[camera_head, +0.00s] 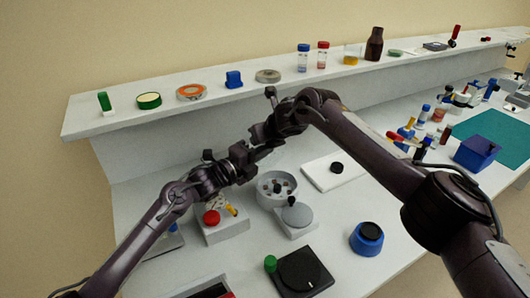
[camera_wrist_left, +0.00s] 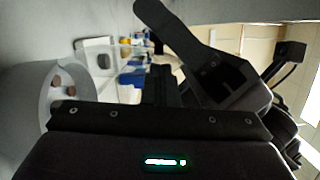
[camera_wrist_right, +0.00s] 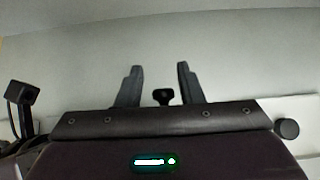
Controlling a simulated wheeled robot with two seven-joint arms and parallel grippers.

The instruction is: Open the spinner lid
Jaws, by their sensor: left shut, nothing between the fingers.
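A white block with a round grey lid (camera_head: 297,214) and a dark knob, which looks like the spinner, stands on the bench in the head view. The lid appears down on its base. My left gripper (camera_head: 260,153) is shut and empty, above and behind the spinner, over the bench. It is also seen in the left wrist view (camera_wrist_left: 167,85). My right gripper (camera_wrist_right: 158,75) is open in the right wrist view, facing a pale surface. A small dark knob shape (camera_wrist_right: 163,97) shows between its fingers; I cannot tell what it is. In the head view the two grippers overlap closely.
A grey round holder (camera_head: 264,188) stands behind the spinner. A white box with a red button (camera_head: 211,217) is at its left. A blue round pot (camera_head: 367,238) and a black plate (camera_head: 304,271) are nearer. A white plate (camera_head: 320,179) lies right. The long shelf (camera_head: 210,100) runs behind.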

